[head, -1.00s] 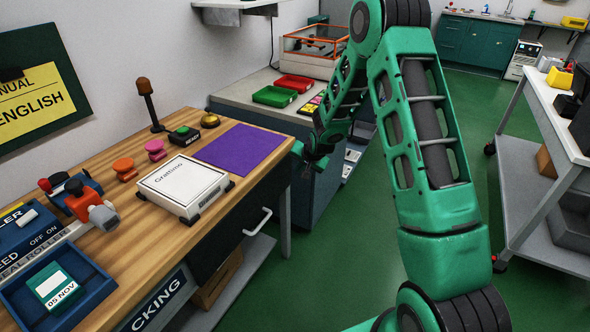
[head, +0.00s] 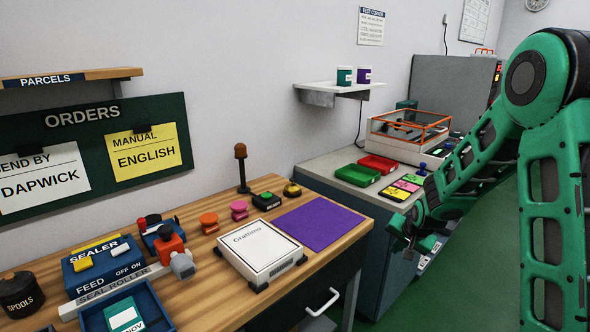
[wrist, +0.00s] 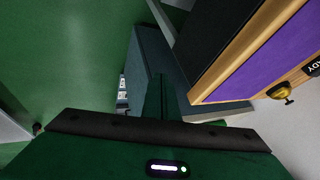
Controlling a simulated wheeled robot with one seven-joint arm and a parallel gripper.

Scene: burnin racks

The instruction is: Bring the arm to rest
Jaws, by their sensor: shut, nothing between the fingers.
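My green arm reaches in from the right side of the head view and bends down at its elbow. My gripper (head: 410,240) hangs at its end, beside the right end of the wooden packing bench (head: 206,251) and in front of the grey-topped cabinet. It is shut and holds nothing. In the wrist view, the dark gripper body fills the bottom, and the bench corner with the purple mat (wrist: 262,60) is to the upper right.
A white box (head: 259,250) lies on the bench near the purple mat. Green (head: 357,179) and red (head: 378,164) trays stand on the grey counter (head: 322,171). Green floor (head: 462,285) is clear right of the bench.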

